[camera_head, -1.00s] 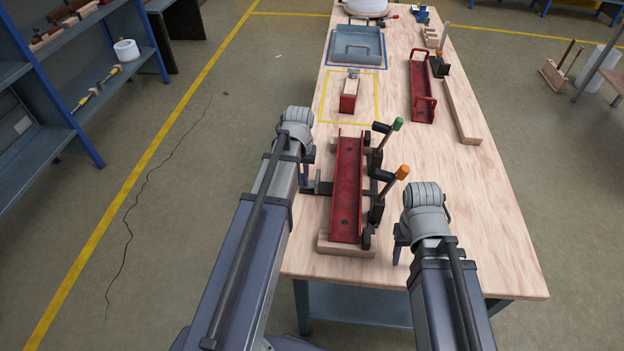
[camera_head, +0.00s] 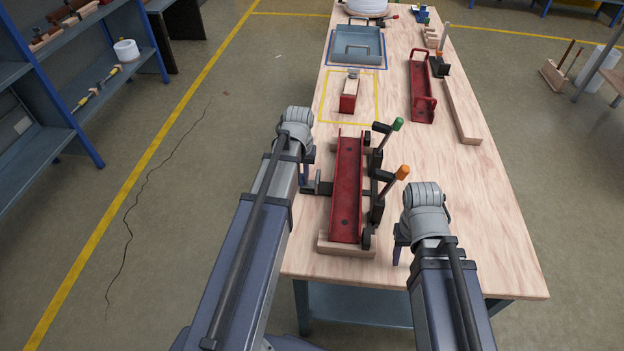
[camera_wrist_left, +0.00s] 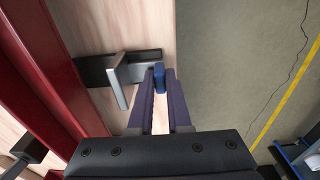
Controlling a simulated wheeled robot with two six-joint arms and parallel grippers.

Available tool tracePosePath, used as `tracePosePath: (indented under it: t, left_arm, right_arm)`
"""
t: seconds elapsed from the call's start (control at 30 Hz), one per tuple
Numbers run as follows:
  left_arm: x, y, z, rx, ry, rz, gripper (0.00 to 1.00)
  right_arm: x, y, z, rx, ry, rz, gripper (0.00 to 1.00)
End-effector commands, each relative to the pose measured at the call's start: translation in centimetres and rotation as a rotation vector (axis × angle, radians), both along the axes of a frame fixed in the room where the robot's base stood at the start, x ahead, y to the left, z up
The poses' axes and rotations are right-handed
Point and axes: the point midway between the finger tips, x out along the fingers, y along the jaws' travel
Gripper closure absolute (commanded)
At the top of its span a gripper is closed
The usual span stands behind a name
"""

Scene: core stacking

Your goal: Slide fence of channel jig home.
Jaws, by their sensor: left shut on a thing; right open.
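The channel jig has a red channel (camera_head: 346,195) lying lengthwise over a wooden base (camera_head: 347,246), with clamps on its right side. Its fence (camera_wrist_left: 122,80) is a grey upright plate on a dark rail (camera_wrist_left: 95,70), left of the channel in the head view. In the left wrist view a gap shows between the plate and the red channel (camera_wrist_left: 45,75). A blue knob (camera_wrist_left: 159,78) sits at the fence's outer side. My left gripper (camera_wrist_left: 160,90) is shut on this knob. My right gripper (camera_head: 400,250) is open and empty, right of the jig's near end.
The clamps have a green handle (camera_head: 397,125) and an orange handle (camera_head: 402,172). Behind are a small red-and-wood block (camera_head: 349,95) in a yellow square, a blue-grey tray (camera_head: 357,43), another red channel (camera_head: 421,90) and a wooden strip (camera_head: 462,112). The table's right front is clear.

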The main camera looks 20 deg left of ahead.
Motion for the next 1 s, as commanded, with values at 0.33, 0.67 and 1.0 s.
tracePosePath:
  t: [0.33,0.67,1.0]
  left_arm:
    - [0.0,-0.1,0.0,0.000,0.000,0.000,1.00]
    - [0.3,-1.0,0.0,-0.001,0.000,-0.001,1.00]
    - [0.5,-1.9,0.0,-0.002,0.000,-0.001,1.00]
  right_arm:
    - [0.0,0.0,0.0,0.000,0.000,0.000,0.50]
    - [0.0,0.0,0.0,0.000,0.000,0.000,0.50]
    - [0.0,0.0,0.0,0.000,0.000,0.000,0.50]
